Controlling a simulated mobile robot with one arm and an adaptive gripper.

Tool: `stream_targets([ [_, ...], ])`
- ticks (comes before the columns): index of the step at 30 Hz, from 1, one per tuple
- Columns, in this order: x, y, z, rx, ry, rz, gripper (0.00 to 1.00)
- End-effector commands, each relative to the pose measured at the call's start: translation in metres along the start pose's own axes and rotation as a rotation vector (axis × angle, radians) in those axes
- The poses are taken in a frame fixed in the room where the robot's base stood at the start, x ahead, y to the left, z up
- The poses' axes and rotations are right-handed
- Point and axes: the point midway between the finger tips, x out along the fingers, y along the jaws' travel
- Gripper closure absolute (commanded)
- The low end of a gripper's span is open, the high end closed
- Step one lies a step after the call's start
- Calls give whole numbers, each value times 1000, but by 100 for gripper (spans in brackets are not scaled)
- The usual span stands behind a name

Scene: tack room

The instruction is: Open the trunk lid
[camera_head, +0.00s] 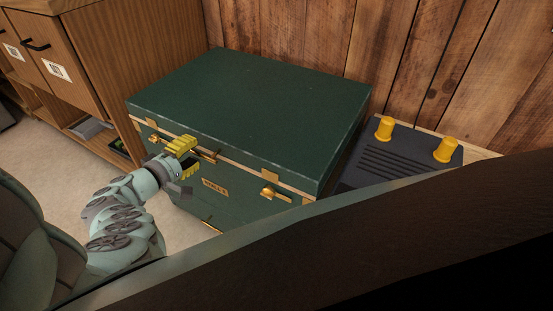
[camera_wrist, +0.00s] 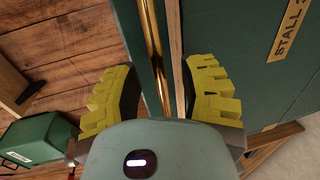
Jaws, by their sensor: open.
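The dark green trunk (camera_head: 240,190) stands against the plank wall, with a name plate, brass latches and a pale strip along its front seam. Its lid (camera_head: 255,100) lies down, level on top. My gripper (camera_head: 188,160) is at the trunk's front, near the seam and left of the plate. In the wrist view my open gripper (camera_wrist: 160,70) has its yellow fingers on either side of the brass-edged lid rim (camera_wrist: 152,45). The trunk front with its "STALL" plate (camera_wrist: 291,32) lies to the right. Whether the fingers touch the trunk is unclear.
A wooden cabinet (camera_head: 115,60) with a low shelf stands left of the trunk. A dark ribbed rack (camera_head: 395,160) with yellow knobs is at its right. A green box (camera_wrist: 40,138) shows in the wrist view. Carpet lies in front.

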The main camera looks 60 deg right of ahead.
Motion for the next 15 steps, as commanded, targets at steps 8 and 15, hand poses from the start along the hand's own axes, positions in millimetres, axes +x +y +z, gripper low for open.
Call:
stream_targets([
  [8, 8, 0, -1, 0, 5, -2, 59],
  [15, 8, 0, -1, 0, 6, -2, 55],
])
